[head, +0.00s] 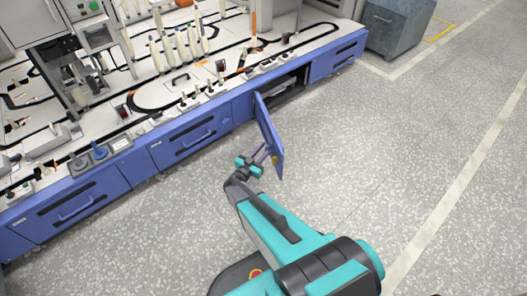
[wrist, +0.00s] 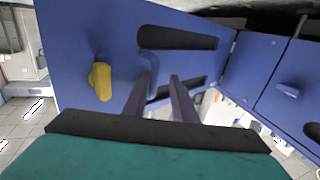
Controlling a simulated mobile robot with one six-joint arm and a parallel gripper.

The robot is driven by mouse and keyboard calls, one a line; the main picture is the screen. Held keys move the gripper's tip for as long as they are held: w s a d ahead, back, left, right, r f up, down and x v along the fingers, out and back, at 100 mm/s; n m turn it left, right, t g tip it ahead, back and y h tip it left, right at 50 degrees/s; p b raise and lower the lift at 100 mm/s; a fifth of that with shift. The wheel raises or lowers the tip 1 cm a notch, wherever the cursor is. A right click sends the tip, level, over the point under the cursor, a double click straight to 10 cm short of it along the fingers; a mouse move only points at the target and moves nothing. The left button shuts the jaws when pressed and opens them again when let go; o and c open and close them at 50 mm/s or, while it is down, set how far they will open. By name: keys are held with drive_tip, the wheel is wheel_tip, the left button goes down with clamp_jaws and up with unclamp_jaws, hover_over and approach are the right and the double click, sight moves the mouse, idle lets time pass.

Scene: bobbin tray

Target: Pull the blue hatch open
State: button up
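The blue hatch (head: 273,142) in the bench front stands swung wide open, sticking out from the bench beside a dark opening. It fills much of the wrist view (wrist: 75,60), with two dark slots, a yellow knob (wrist: 100,81) and a blue handle (wrist: 152,72). My gripper (head: 264,154) is close to the hatch's outer end in the head view. In the wrist view its two fingers (wrist: 158,88) are apart, with the handle between them, nearer the left finger. I cannot tell whether either finger touches it.
The long bench (head: 190,140) has blue closed fronts with handles left of the hatch. Bobbins and tools stand on its top. A grey cabinet (head: 397,25) stands at the back right. The speckled floor (head: 400,140) right of the hatch is clear.

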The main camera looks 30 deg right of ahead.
drive_tip(key=shift+s+d, duration=0.1)
drive_tip(key=shift+s, duration=0.15)
drive_tip(key=p+v, duration=0.3)
drive_tip(key=v, duration=1)
drive_tip(key=shift+a, duration=0.4)
drive_tip(key=shift+s, duration=0.1)
idle(0.4)
